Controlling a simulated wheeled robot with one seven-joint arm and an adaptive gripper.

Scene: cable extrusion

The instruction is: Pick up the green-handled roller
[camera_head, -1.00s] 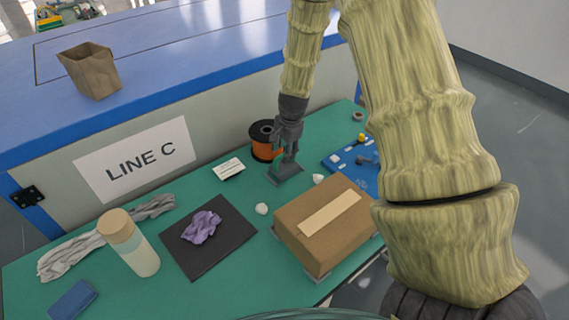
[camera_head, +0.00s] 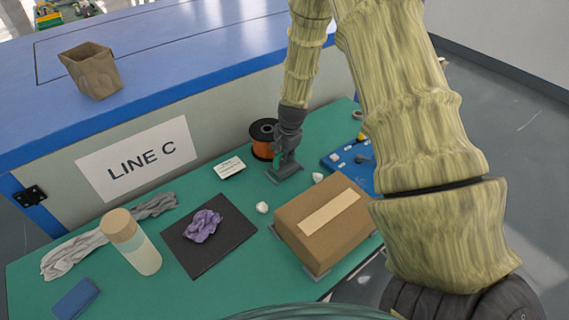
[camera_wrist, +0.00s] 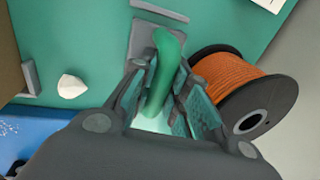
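The green handle of the roller (camera_wrist: 164,62) shows in the wrist view, rising between the two fingers of my gripper (camera_wrist: 162,75). The fingers stand on either side of the handle and look spread, with no clear grip on it. The handle sits over a grey stand (camera_wrist: 144,38) on the green table. In the head view my gripper (camera_head: 286,158) is low over this grey stand (camera_head: 286,176) and hides most of the roller. The roller's head is not seen.
An orange cable spool (camera_wrist: 238,88) stands close beside my gripper; it also shows in the head view (camera_head: 263,149). A cardboard box (camera_head: 326,222) and a blue tray (camera_head: 348,161) lie to the right. A white lump (camera_head: 262,207) and dark mat (camera_head: 208,252) are nearer.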

